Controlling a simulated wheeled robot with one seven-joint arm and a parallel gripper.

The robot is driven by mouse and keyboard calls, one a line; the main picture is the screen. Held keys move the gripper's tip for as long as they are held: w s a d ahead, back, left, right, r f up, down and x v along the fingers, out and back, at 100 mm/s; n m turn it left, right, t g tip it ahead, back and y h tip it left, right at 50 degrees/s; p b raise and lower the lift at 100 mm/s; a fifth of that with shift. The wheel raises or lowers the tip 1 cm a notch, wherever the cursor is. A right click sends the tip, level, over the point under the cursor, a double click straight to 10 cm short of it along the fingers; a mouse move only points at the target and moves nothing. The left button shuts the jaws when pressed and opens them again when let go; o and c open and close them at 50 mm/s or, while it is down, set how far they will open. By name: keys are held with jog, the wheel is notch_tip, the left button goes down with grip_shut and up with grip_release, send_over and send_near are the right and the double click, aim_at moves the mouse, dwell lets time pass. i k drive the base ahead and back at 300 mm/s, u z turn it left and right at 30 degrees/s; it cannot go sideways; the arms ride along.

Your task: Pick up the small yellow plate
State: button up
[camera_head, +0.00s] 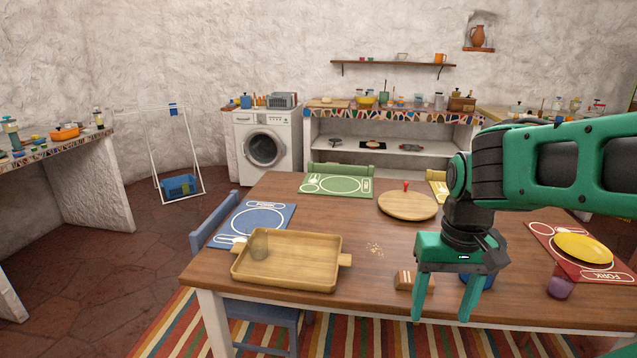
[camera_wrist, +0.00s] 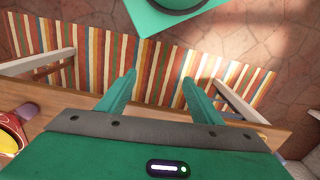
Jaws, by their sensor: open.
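The small yellow plate (camera_head: 582,248) lies on the red placemat (camera_head: 541,233) at the right end of the wooden table. In the wrist view a sliver of the yellow plate (camera_wrist: 8,137) shows at the left edge. My gripper (camera_head: 443,318) is open and empty, fingers pointing down, near the table's front edge and to the left of the plate. Its two green fingers (camera_wrist: 158,90) are spread in the wrist view, with the striped rug seen between them.
A purple cup (camera_head: 560,284) stands just in front of the plate. A blue cup (camera_head: 475,281) is partly hidden behind my gripper, near a striped block (camera_head: 405,281). A wooden tray (camera_head: 240,271) holds a glass; a round board (camera_head: 395,211) lies farther back.

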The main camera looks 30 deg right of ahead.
aim_at(583, 248)
jog(key=z, duration=4)
jog(key=i, duration=1.3)
